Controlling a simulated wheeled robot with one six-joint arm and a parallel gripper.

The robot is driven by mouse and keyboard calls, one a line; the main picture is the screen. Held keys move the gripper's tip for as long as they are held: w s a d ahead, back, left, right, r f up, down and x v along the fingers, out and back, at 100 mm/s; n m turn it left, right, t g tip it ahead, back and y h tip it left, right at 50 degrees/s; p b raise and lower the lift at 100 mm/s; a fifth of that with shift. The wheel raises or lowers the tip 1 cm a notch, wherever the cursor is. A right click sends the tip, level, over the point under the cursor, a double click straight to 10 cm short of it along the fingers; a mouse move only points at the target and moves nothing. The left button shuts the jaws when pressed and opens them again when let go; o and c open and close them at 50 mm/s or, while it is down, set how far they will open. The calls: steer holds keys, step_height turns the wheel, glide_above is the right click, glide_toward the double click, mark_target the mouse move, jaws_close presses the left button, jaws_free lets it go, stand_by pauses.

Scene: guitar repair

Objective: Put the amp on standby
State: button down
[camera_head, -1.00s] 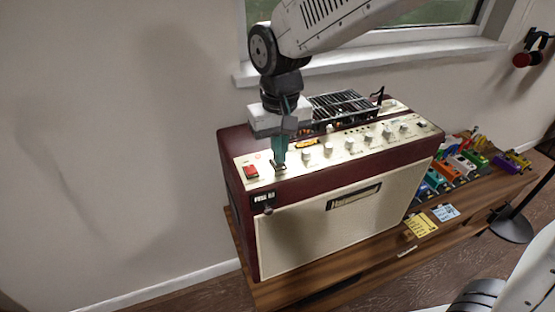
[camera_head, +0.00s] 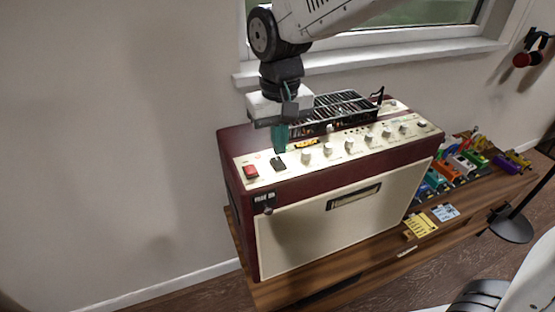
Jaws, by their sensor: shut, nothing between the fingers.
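The amp (camera_head: 310,232) is a dark red cabinet with a cream front, standing on a wooden bench. Its cream top panel carries a red rocker switch (camera_head: 251,171) at the left, a dark switch (camera_head: 278,164) just right of it, and a row of knobs (camera_head: 349,146). My gripper (camera_head: 280,150) points down with teal fingers shut and empty. Its tips are just above and behind the dark switch and look apart from it. The position of the dark switch is too small to tell.
A black wire rack (camera_head: 345,108) rises from the back of the amp, right of my gripper. A window sill (camera_head: 400,58) and wall are behind.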

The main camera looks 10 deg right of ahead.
mark_target(288, 175)
steer(key=shift+r, duration=2)
steer(key=shift+s+d+f+n+g, duration=0.15)
steer(key=shift+s+d+f, duration=0.25)
steer(key=shift+s, duration=0.2)
steer(key=shift+s+d+f+n+g, duration=0.15)
steer(key=shift+s+d+f, duration=0.2)
steer(key=shift+s, duration=0.2)
steer(key=s+d+r+m+t, duration=0.1)
steer(key=s+d+m+t, duration=0.1)
steer(key=s+d, duration=1.5)
steer(key=shift+s+d+r+m, duration=0.15)
steer(key=shift+d+m, duration=0.75)
steer(key=shift+d, duration=0.3)
